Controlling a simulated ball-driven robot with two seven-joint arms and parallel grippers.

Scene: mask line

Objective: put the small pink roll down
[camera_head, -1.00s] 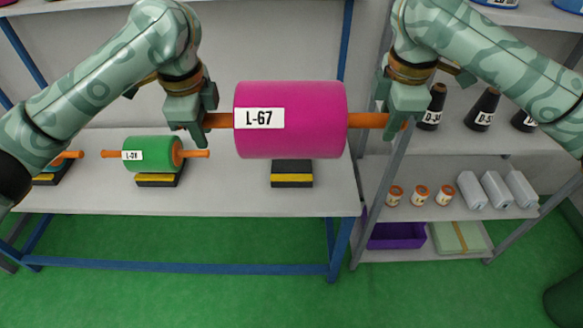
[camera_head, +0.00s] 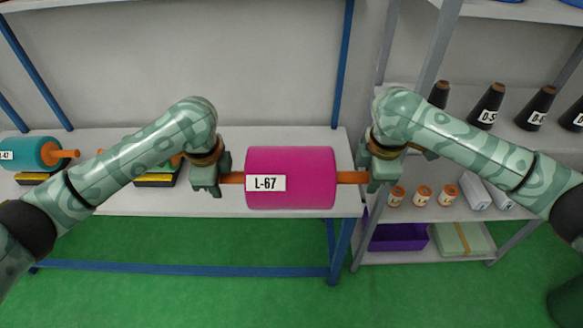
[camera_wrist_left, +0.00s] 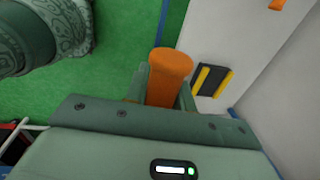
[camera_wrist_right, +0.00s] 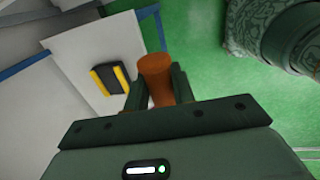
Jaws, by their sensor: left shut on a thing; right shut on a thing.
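The pink roll (camera_head: 308,178), labelled L-67, hangs level between my two grippers in the head view, in front of the table's front part. My left gripper (camera_head: 212,180) is shut on the left orange core end (camera_head: 232,178). My right gripper (camera_head: 378,176) is shut on the right orange core end (camera_head: 352,177). The left wrist view shows the orange core end (camera_wrist_left: 170,75) between the fingers, and the right wrist view shows the other end (camera_wrist_right: 155,75) likewise. A black and yellow cradle lies clear of the roll in the left wrist view (camera_wrist_left: 211,80) and the right wrist view (camera_wrist_right: 112,77).
The grey table (camera_head: 230,208) has a teal roll (camera_head: 35,152) at its left and another cradle (camera_head: 155,180) partly behind my left arm. A shelf rack (camera_head: 400,250) at the right holds black cones (camera_head: 486,106), small orange-ended spools (camera_head: 422,196) and a purple bin (camera_head: 398,238).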

